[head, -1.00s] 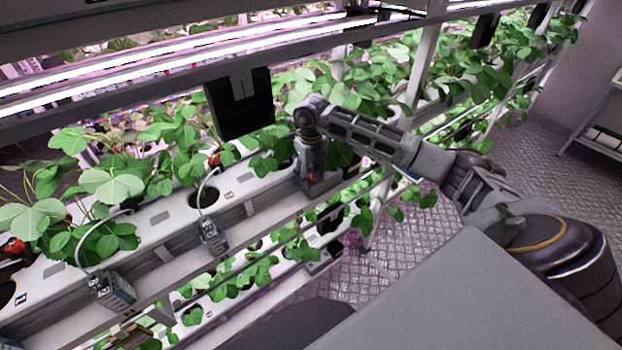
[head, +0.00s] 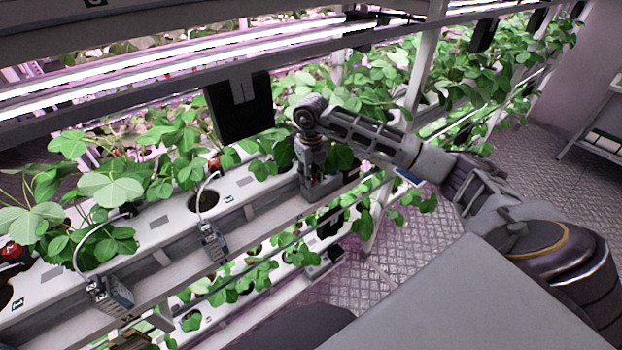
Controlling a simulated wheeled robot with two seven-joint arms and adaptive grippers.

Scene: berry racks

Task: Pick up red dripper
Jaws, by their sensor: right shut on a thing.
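My right gripper (head: 317,186) points down at the front edge of the white planting trough (head: 160,218), near the middle of the picture. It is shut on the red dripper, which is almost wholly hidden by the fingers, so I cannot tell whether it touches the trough. My left gripper is not in view.
Two grey-blue drippers with thin tubes, one (head: 212,240) at mid-left and one (head: 112,292) at lower left, hang on the trough's front. Strawberry leaves (head: 110,187) crowd the trough. A black panel (head: 240,107) hangs left of my right gripper. Metal floor (head: 395,270) is free at right.

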